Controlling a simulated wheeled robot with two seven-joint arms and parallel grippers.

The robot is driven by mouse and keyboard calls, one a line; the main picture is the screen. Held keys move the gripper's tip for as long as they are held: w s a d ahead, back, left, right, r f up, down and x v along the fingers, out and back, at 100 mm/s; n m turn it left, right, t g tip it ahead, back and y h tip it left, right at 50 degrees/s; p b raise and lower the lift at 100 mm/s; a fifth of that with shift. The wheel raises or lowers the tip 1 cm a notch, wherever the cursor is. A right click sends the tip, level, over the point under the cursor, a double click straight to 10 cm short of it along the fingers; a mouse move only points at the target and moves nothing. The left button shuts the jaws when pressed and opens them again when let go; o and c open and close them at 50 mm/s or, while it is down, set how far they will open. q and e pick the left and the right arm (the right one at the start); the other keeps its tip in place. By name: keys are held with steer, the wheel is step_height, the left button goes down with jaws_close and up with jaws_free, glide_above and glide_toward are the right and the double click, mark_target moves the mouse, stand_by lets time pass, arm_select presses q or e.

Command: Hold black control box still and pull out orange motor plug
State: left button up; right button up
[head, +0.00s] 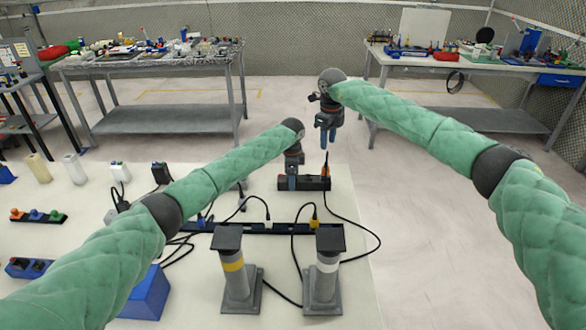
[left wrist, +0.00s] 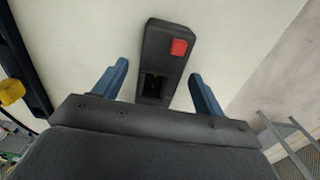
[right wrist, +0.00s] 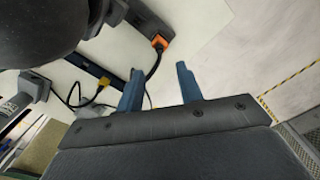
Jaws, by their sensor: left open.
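The black control box (head: 310,184) lies near the far edge of the white table. In the left wrist view the box (left wrist: 166,50) shows a red button and a dark recess. The orange motor plug (right wrist: 160,41) sits at the box's end in the right wrist view, with a black cable leading away; it is small in the head view (head: 326,171). My left gripper (head: 291,180) is open and low over the box, its fingers (left wrist: 158,85) on either side in view; contact is unclear. My right gripper (head: 328,137) is open and empty above the plug (right wrist: 160,88).
Two grey posts (head: 238,285) (head: 323,285) stand nearer. A blue block (head: 147,295) is at left. Floor beyond the table's right edge is clear.

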arm_select(q)
steer(key=shift+f, duration=0.75)
steer(key=shift+c, duration=0.2)
